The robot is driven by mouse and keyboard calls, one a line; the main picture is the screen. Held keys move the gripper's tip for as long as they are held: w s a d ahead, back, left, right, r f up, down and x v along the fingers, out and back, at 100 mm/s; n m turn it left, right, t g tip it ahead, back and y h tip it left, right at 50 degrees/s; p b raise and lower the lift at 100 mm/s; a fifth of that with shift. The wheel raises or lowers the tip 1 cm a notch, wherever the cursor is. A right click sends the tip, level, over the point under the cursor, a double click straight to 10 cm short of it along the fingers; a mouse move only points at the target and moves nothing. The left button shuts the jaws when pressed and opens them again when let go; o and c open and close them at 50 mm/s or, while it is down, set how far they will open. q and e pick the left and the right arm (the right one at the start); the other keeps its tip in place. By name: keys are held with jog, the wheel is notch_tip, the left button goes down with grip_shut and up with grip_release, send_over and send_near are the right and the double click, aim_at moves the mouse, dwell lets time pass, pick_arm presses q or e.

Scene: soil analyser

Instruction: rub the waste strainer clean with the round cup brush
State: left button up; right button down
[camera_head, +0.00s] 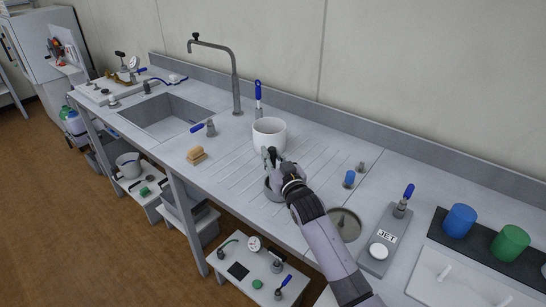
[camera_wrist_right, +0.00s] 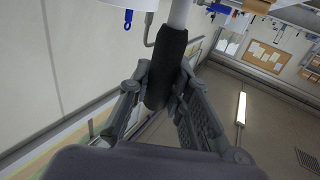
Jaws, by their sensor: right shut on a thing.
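My right gripper (camera_head: 272,160) is over the draining board, just in front of the white pot. It is shut on the black grip (camera_wrist_right: 168,70) of a tool with a pale rod, which the right wrist view shows between the fingers. The tool's working end is not clearly visible, so I cannot tell for sure that it is the round cup brush. A grey round piece (camera_head: 271,189) shows partly below the gripper; I cannot tell what it is. A round grey metal disc (camera_head: 346,223) with a small knob, possibly the waste strainer, lies right of my forearm. My left gripper is not in view.
The white pot (camera_head: 268,133) stands close behind the gripper, with a blue-handled item (camera_head: 258,96) behind it. A sponge (camera_head: 196,156) and the sink (camera_head: 168,115) lie left. A JET unit (camera_head: 386,240), a blue cup (camera_head: 459,221) and a green cup (camera_head: 510,242) stand right.

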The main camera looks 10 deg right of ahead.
jog(key=shift+f, duration=0.2)
jog(key=shift+s+d, duration=0.1)
jog(key=shift+s+d+p, duration=0.85)
jog(key=shift+s+p, duration=0.05)
jog(key=shift+p, duration=0.05)
jog(key=shift+r, duration=0.2)
